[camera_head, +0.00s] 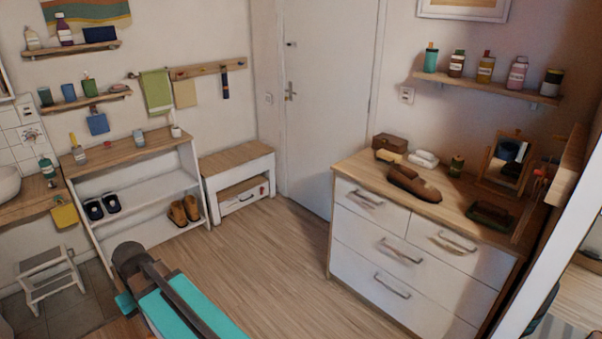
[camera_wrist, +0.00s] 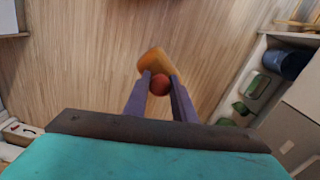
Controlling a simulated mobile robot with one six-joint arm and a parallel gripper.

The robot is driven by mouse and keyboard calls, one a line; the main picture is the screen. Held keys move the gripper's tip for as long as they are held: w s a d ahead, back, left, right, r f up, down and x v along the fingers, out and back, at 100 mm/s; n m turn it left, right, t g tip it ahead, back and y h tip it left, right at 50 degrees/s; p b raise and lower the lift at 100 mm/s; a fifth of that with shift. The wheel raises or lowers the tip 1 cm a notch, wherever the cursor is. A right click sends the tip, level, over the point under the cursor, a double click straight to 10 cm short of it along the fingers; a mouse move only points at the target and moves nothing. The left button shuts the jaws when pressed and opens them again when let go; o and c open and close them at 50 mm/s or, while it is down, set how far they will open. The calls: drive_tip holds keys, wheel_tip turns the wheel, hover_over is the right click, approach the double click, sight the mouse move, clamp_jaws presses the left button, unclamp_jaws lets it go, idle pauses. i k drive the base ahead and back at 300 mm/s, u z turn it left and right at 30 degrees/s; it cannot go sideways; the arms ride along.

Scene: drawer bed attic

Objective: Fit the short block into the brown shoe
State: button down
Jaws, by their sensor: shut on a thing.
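A brown shoe (camera_head: 413,185) lies on the wooden top of the white dresser (camera_head: 395,230), at the right in the head view. My gripper (camera_wrist: 160,82) is shut on the red round knob of a short orange-tan block (camera_wrist: 154,62), which I take as the short block. In the wrist view the block is held beyond the fingertips, with wooden floor behind it. My gripper is well away from the brown shoe. The head view shows my arm at lower left, but neither the fingers nor the held block can be made out there.
Around the shoe stand a brown box (camera_head: 390,143), a pale folded stack (camera_head: 423,158), a small jar (camera_head: 457,165), a mirror (camera_head: 508,157) and a dark green tray (camera_head: 491,215). Another brown pair (camera_head: 184,210) sits on the white shoe rack (camera_head: 150,230). The middle floor is clear.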

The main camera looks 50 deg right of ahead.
sight(405, 178)
drive_tip(key=z, duration=0.25)
drive_tip(key=i, duration=1.9)
drive_tip(key=z, duration=0.7)
drive_tip(key=i, duration=0.6)
drive_tip(key=z, duration=1.1)
drive_tip(key=i, duration=0.95)
drive_tip(key=z, duration=0.55)
